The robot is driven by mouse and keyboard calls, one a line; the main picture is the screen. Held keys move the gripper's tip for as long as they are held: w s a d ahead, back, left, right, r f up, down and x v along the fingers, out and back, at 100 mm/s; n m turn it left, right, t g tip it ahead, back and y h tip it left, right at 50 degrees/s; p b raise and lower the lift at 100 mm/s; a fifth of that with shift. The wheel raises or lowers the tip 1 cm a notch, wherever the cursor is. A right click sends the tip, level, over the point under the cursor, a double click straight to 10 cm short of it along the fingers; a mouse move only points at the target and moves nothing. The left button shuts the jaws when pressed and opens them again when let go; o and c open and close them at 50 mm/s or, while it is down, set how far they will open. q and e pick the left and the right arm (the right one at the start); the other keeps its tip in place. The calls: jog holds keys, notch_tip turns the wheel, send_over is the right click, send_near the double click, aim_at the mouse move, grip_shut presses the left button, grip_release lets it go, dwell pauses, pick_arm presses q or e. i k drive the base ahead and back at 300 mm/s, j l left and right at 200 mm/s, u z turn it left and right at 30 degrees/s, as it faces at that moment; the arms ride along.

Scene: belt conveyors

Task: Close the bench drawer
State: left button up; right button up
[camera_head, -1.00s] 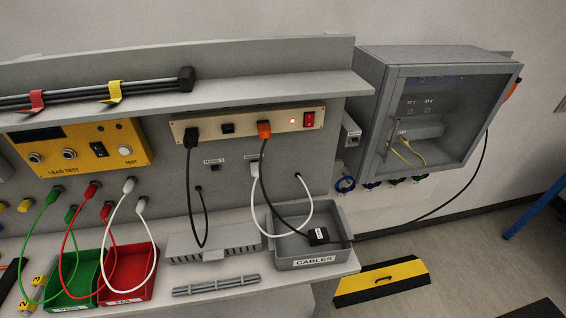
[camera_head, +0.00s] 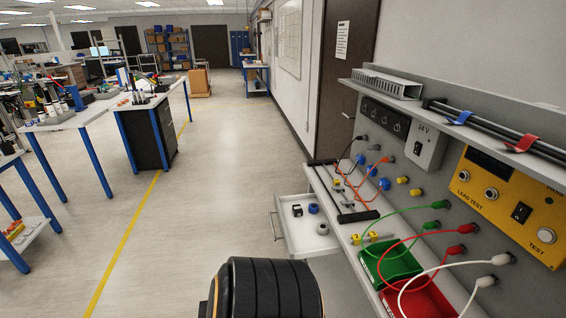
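The bench drawer (camera_head: 282,233) is pulled out from the left side of the bench, under the worktop (camera_head: 323,187). It is a light grey box with a bar handle (camera_head: 272,226) on its left front. A black ribbed part of my own body covers the bottom centre, just below the drawer. Neither of my grippers shows in the head view.
Green (camera_head: 394,262) and red (camera_head: 424,300) trays with looped leads sit on the worktop, with a yellow lead tester (camera_head: 507,205) behind. The floor (camera_head: 215,170) left of the drawer is clear. Blue-legged tables (camera_head: 68,125) stand farther left.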

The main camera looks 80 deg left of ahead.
aim_at(300, 238)
jog(key=u, duration=2.55)
